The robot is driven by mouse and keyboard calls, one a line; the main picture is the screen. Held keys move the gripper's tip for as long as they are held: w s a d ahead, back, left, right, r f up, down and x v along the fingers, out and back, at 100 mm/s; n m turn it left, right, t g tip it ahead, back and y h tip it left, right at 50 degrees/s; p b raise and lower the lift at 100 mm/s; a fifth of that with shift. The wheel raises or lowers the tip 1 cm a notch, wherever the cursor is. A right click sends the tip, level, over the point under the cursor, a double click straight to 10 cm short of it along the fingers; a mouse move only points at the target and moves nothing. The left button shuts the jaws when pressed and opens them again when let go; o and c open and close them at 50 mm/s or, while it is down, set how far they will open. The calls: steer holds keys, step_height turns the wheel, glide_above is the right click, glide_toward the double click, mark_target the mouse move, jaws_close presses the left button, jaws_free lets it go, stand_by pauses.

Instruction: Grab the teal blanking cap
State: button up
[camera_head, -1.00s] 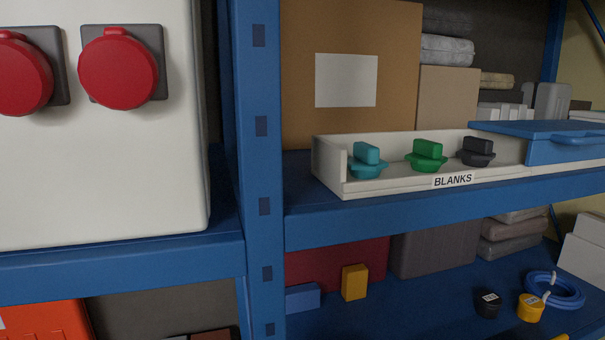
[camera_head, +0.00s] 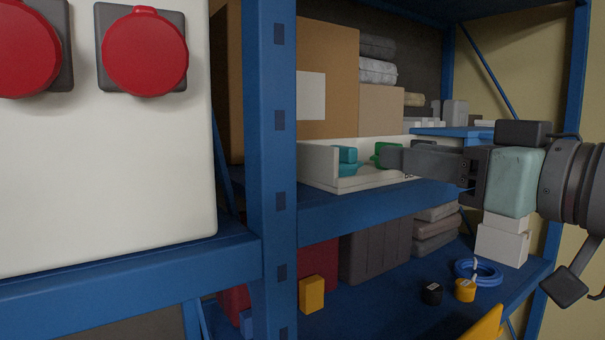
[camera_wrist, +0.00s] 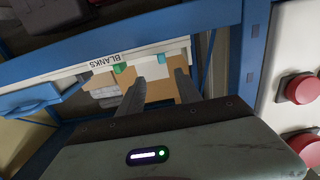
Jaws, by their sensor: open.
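The teal blanking cap (camera_head: 347,156) sits at the left end of the white BLANKS tray (camera_head: 322,160) on the blue shelf. It also shows as a small teal piece (camera_wrist: 161,57) in the wrist view, just beyond the fingertips. The green cap (camera_head: 383,152) is to its right, partly hidden by my gripper. My gripper (camera_head: 392,158) reaches in from the right, its fingertips in front of the tray, right of the teal cap and apart from it. In the wrist view my gripper (camera_wrist: 160,80) has two separated fingers with nothing between them.
A blue upright (camera_head: 270,170) stands left of the tray, beside a white box with red sockets (camera_head: 145,52). A cardboard box (camera_head: 330,60) stands behind. The lower shelf holds several loose items.

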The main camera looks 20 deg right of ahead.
mark_target(354, 149)
steer(key=p+x, duration=0.1)
steer(key=x, duration=0.4)
steer(key=shift+w+a+f, duration=0.1)
steer(key=shift+a, duration=0.05)
steer(key=p+x, duration=0.1)
steer(key=x, duration=0.3)
steer(key=shift+w+a+p, duration=0.1)
steer(key=shift+a+p, duration=0.15)
steer(key=shift+p, duration=0.1)
steer(key=shift+w+a, duration=0.1)
steer(key=shift+w, duration=0.45)
steer(key=shift+c, duration=0.3)
jaws_close()
